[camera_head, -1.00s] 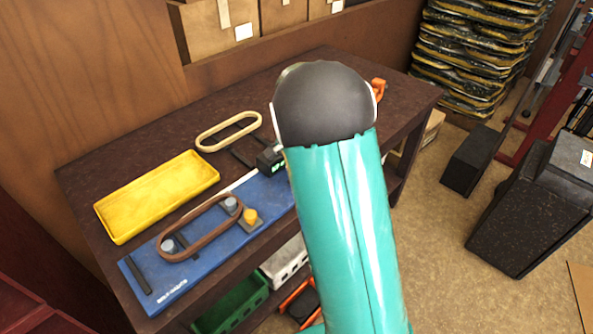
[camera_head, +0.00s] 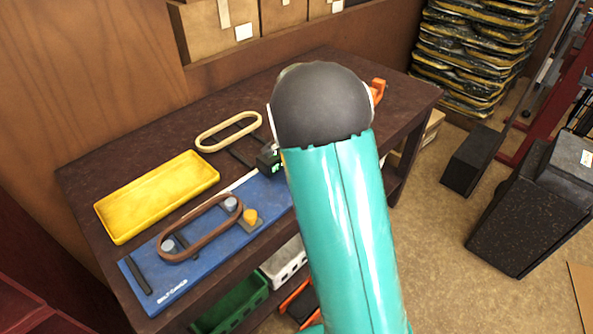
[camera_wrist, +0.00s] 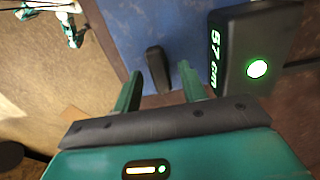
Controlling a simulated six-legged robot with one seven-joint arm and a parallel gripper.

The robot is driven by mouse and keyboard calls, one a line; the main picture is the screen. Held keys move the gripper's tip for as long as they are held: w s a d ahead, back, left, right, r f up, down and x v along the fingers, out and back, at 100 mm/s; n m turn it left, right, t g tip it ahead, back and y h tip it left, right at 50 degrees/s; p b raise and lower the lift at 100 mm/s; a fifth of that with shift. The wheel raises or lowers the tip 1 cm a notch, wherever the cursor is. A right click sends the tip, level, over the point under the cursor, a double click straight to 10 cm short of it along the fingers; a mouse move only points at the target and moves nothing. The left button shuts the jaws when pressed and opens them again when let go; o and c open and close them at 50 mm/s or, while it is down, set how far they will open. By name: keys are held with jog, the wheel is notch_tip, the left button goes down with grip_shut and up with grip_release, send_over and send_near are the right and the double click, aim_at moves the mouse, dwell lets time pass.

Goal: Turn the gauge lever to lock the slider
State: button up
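The blue gauge board (camera_head: 168,294) lies along the table's front. Its black display box (camera_head: 268,158) stands at the far end, partly hidden by my arm. In the wrist view the box (camera_wrist: 250,60) reads what looks like 57 cm, with a lit green dot. A dark upright lever-like piece (camera_wrist: 157,68) stands on the board left of the box. My gripper (camera_wrist: 161,74) is open, its teal fingers either side of that piece with gaps showing; no contact is visible. A brown belt (camera_head: 190,247) loops around two grey posts (camera_head: 230,204), beside an orange knob (camera_head: 251,216). My arm hides my gripper in the head view.
A yellow tray (camera_head: 157,195) and a cream belt (camera_head: 228,131) lie on the dark table (camera_head: 120,165) behind the board. An orange object (camera_head: 378,87) is at the far right end. Green (camera_head: 232,304) and white bins (camera_head: 285,262) sit below.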

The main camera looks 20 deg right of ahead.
jog(key=shift+r, duration=0.1)
notch_tip(320, 180, up, 14)
jog(key=shift+f, duration=0.2)
dwell(0.3)
dwell(0.4)
jog(key=s+a+r+n+t, duration=0.2)
jog(key=s+a+r+n, duration=0.15)
jog(key=s, duration=0.35)
jog(key=s+a+r+n+t, duration=0.1)
jog(key=s+a+r+n, duration=0.25)
jog(key=s, duration=0.35)
jog(key=s+a+n+t, duration=0.2)
jog(key=s+n, duration=0.4)
jog(key=s, duration=0.6)
jog(key=shift+s+a+f+n+t, duration=0.3)
jog(key=shift+s+a+f+n, duration=0.1)
jog(key=shift+a, duration=0.45)
jog(key=shift+w, duration=0.1)
